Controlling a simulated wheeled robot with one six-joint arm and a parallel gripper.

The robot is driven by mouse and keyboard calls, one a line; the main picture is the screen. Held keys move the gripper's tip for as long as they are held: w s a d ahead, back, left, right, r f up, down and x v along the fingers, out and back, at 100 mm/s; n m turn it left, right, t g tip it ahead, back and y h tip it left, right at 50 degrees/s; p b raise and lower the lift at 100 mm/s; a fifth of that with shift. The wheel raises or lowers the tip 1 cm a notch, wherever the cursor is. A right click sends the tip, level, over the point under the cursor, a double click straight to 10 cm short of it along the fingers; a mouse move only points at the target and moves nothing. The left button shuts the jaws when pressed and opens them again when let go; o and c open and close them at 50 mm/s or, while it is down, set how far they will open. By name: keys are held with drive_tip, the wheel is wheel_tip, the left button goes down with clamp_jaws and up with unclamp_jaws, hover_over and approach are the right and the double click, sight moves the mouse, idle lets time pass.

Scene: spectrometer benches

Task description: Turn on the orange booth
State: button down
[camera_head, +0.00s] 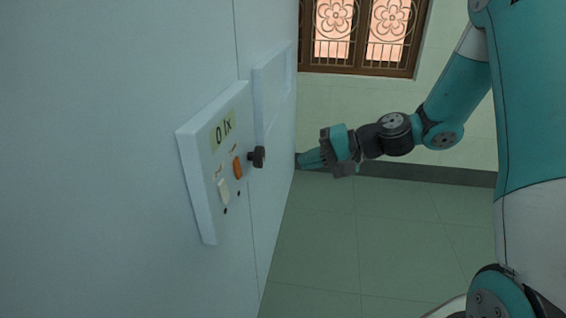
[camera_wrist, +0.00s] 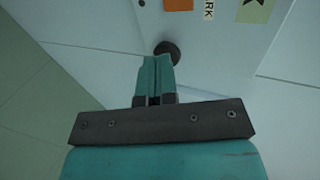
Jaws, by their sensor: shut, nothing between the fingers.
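A pale booth wall (camera_head: 120,60) fills the left of the head view. A raised control panel (camera_head: 195,130) on it carries a display reading "0 lx" (camera_head: 223,128), an orange switch (camera_head: 238,167) and a white switch (camera_head: 223,191). In the wrist view, my gripper's closed fingertips (camera_wrist: 154,62) point toward the black knob (camera_wrist: 167,50), with part of the orange switch (camera_wrist: 178,4) at the top edge.
A recessed pale frame (camera_head: 272,90) sits on the wall above the knob. A window with ornate bars (camera_head: 365,30) is in the far wall. The tiled floor (camera_head: 370,240) to the right of the booth is clear.

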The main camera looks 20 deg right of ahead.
sight(239, 168)
drive_tip(key=shift+a, duration=0.1)
drive_tip(key=x, duration=0.4)
drive_tip(key=r+p+x, duration=0.1)
drive_tip(key=x, duration=0.4)
drive_tip(key=p+x, duration=0.1)
drive_tip(key=x, duration=0.3)
drive_tip(key=shift+w+a, duration=0.4)
drive_tip(key=shift+a, duration=0.1)
drive_tip(key=shift+w+a+f+y+b, duration=0.15)
drive_tip(key=shift+y+b, duration=0.15)
drive_tip(key=shift+b, duration=0.25)
drive_tip(key=shift+r+p, duration=0.7)
drive_tip(key=shift+r, duration=0.25)
